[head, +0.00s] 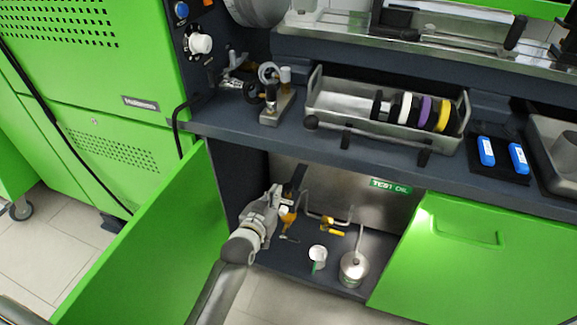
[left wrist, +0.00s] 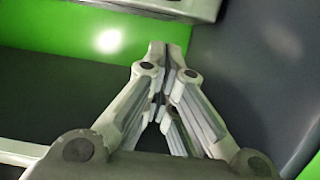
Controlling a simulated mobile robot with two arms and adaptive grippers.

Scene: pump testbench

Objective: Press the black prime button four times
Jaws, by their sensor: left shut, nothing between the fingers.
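My left gripper (head: 276,192) reaches into the open cabinet under the bench, at its left side. Its fingers are shut and hold nothing. In the left wrist view the closed fingertips (left wrist: 166,50) point at a blurred area of green, dark and grey surfaces. Just right of the fingers in the head view is a small dark fitting (head: 297,181) above an amber part (head: 287,216). I cannot tell whether this fitting bears the black prime button. The button is not clearly visible in either view. My right gripper is not in view.
The open green door (head: 150,245) stands left of my arm, close to it. A yellow-handled valve (head: 333,227), a white cup (head: 318,254) and a metal can (head: 353,269) are inside the cabinet. The bench edge (head: 300,141) overhangs the gripper. A closed green door (head: 480,260) is at right.

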